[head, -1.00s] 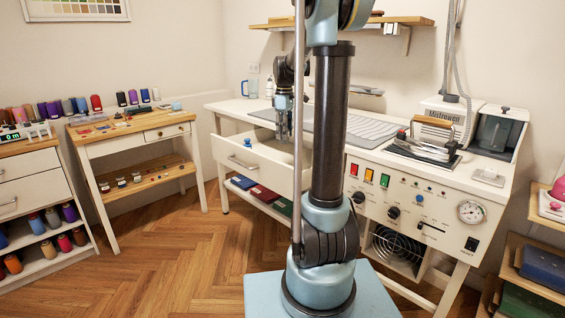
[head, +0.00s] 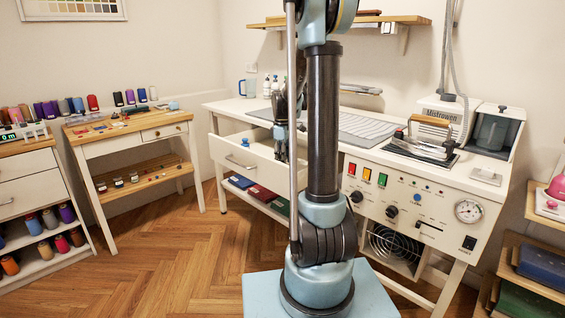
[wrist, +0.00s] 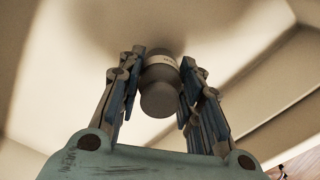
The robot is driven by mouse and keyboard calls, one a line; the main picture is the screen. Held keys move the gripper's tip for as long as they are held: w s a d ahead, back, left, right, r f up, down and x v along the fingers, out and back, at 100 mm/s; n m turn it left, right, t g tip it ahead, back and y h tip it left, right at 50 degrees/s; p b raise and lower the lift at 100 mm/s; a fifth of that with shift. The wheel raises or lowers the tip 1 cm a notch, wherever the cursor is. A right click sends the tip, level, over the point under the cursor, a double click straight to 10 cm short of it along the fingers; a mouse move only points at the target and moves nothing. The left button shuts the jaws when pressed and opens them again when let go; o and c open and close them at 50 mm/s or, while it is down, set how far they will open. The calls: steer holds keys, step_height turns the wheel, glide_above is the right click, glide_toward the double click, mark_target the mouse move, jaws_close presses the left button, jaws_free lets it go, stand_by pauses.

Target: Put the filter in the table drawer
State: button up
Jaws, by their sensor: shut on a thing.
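The filter (wrist: 159,98), a grey cylinder with a pale band, is between the fingers of my gripper (wrist: 160,80) in the wrist view. The gripper is shut on it. Pale drawer surfaces surround it there. In the head view, my gripper (head: 282,155) points down into the open white table drawer (head: 242,163), at its right part. The filter cannot be made out in the head view. Whether it touches the drawer floor cannot be told.
A small blue object (head: 246,142) sits in the drawer's left part. The ironing table (head: 225,106) carries a grey board (head: 368,128) and an iron (head: 425,142). Books (head: 262,193) lie on the shelf below the drawer. My arm column hides part of the table.

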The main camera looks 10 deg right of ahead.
steer(key=shift+f, duration=0.4)
steer(key=o, duration=1.1)
